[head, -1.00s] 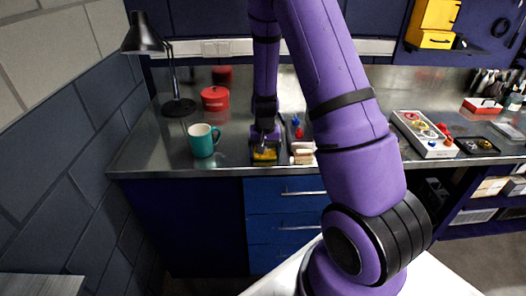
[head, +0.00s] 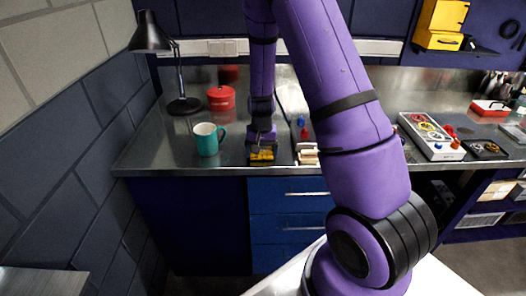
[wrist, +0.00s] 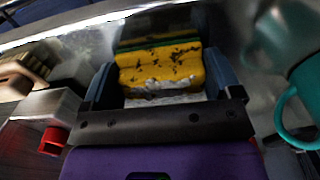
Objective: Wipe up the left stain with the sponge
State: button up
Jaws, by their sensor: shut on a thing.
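The sponge is a yellow block with dark marks (wrist: 160,68). It sits between the two fingers of my gripper (wrist: 162,85) in the wrist view, and the fingers are shut on it. In the head view the yellow sponge (head: 262,155) shows below my gripper (head: 262,143), close to the front edge of the metal bench. I cannot tell whether it touches the bench top. No stain can be made out clearly; my arm and the sponge hide part of the bench.
A teal mug (head: 207,139) stands just left of my gripper. A wooden-handled brush (head: 306,153) lies close on the right. A red tin (head: 221,97) and a black lamp (head: 182,104) stand behind. A white tray with coloured rings (head: 432,136) is farther right.

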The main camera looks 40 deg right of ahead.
jog(key=shift+s+d, duration=0.8)
jog(key=shift+d, duration=0.35)
jog(key=shift+w+a, duration=0.1)
jog(key=shift+w+a, duration=0.7)
jog(key=shift+a, duration=0.35)
jog(key=shift+s+d, duration=0.8)
jog(key=shift+d, duration=0.35)
jog(key=shift+w+a, duration=0.8)
jog(key=shift+a, duration=0.35)
